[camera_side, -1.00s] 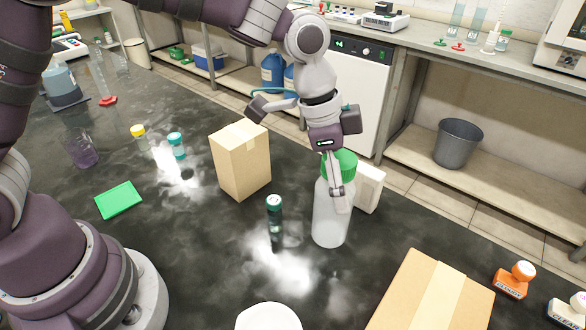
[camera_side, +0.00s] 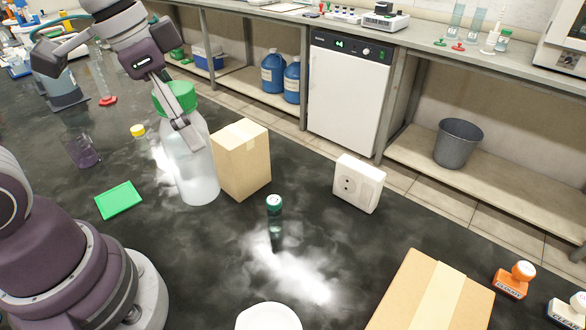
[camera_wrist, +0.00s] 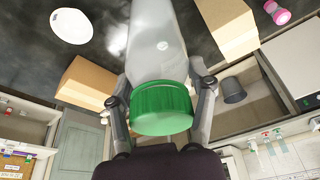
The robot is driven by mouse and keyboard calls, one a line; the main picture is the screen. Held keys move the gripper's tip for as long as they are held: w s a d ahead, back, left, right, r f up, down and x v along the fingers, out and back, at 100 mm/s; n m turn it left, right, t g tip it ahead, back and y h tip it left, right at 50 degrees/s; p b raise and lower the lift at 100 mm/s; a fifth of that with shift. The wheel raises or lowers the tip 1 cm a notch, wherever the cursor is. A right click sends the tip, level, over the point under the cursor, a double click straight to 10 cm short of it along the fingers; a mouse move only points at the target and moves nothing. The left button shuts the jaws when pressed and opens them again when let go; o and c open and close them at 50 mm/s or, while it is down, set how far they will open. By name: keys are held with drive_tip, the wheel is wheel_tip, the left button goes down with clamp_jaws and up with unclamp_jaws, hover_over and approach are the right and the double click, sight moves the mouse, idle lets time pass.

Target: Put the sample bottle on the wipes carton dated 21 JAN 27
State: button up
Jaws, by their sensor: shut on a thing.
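My gripper (camera_side: 180,121) is shut on a large translucent white bottle (camera_side: 196,165) with a green cap, gripping near its top. The bottle is roughly upright, just left of an upright cardboard carton (camera_side: 243,163). I cannot tell whether its base touches the bench. In the wrist view the bottle (camera_wrist: 156,45) and its green cap lie between both fingers (camera_wrist: 160,92). A second cardboard carton (camera_side: 405,300) lies at the lower right, partly cut off. No date is readable on either carton. Two cartons also show in the wrist view, left (camera_wrist: 92,82) and right (camera_wrist: 226,24).
A small dark vial (camera_side: 274,206) stands in front of the upright carton. A green pad (camera_side: 118,200) and purple beaker (camera_side: 80,150) are left.

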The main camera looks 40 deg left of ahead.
drive_tip(key=s+a+r+n+y, duration=0.1)
drive_tip(key=s+a+r+n, duration=0.1)
drive_tip(key=a+r+n, duration=0.3)
drive_tip(key=w+a+f, duration=0.1)
drive_tip(key=w+f, duration=0.1)
drive_tip(key=w, duration=0.5)
drive_tip(key=w+a+f, duration=0.1)
drive_tip(key=w+f, duration=0.1)
drive_tip(key=w, duration=0.6)
drive_tip(key=shift+a+f, duration=0.25)
drive_tip(key=shift+f, duration=0.05)
drive_tip(key=shift+f, duration=0.1)
drive_tip(key=o, duration=1.1)
drive_tip(key=shift+o, duration=0.2)
